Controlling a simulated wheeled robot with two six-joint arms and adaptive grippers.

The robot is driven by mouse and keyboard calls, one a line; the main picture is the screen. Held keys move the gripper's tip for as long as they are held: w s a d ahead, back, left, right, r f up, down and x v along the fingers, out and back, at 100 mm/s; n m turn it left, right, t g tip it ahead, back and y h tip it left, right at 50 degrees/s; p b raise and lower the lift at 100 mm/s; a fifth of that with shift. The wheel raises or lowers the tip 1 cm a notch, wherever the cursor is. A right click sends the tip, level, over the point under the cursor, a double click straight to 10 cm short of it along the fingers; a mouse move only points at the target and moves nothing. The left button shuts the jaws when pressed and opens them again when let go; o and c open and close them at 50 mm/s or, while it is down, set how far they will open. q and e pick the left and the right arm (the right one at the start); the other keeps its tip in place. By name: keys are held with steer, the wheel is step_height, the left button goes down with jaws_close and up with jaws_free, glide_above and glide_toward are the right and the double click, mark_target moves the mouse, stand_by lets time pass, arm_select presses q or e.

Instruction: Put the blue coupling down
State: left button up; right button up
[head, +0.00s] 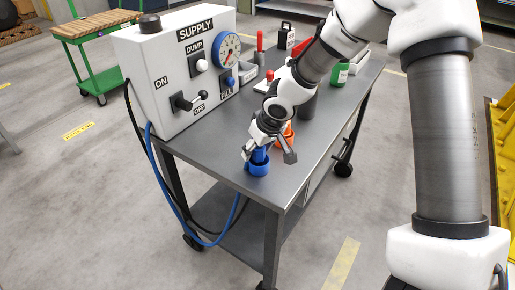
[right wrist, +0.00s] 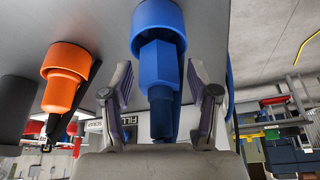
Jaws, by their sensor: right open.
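The blue coupling (head: 258,167) stands upright on the grey table top near its front corner. In the right wrist view the blue coupling (right wrist: 158,60) has its wide end against the table surface, with a narrower hexagonal body. My right gripper (head: 268,153) is open, with one finger on each side of the coupling. In the right wrist view a gap shows between each finger of the right gripper (right wrist: 160,88) and the coupling. My left gripper is not in view.
An orange coupling (right wrist: 64,75) stands close beside the blue one, with a dark cylinder (right wrist: 15,110) beyond it. The white supply box (head: 165,75) with dial and levers stands at the table's left. A blue hose (head: 172,190) hangs below. A green bottle (head: 340,74) stands farther back.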

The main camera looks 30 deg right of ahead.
steer(key=v, duration=1.2)
steer(key=shift+p, duration=0.4)
